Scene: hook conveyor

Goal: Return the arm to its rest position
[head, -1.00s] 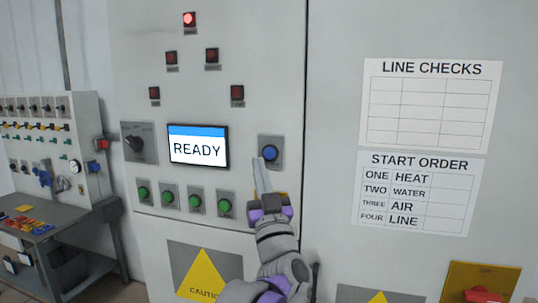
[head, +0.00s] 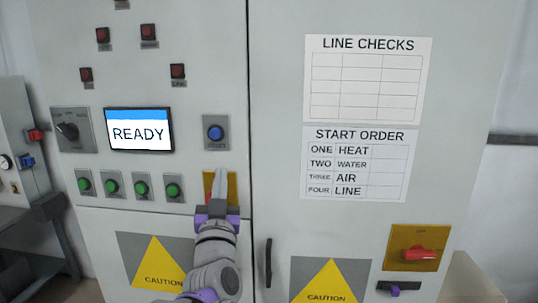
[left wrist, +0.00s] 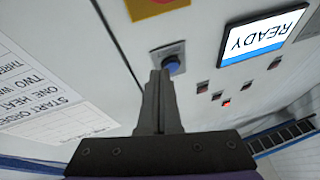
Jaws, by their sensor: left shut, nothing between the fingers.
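My left gripper (head: 217,186) is in front of the grey cabinet, its fingers together with nothing between them. Its tips are below the blue button (head: 214,133) in the head view and overlap a yellow plate (head: 233,184). In the left wrist view the shut fingers (left wrist: 160,85) point toward the blue button (left wrist: 172,66); the gap to the panel is hard to judge.
A READY screen (head: 139,130), a rotary switch (head: 70,130) and several green buttons (head: 142,187) are left of my gripper. A red switch on a yellow plate (head: 412,236) is at the lower right. A dark door handle (head: 268,262) is beside my left arm.

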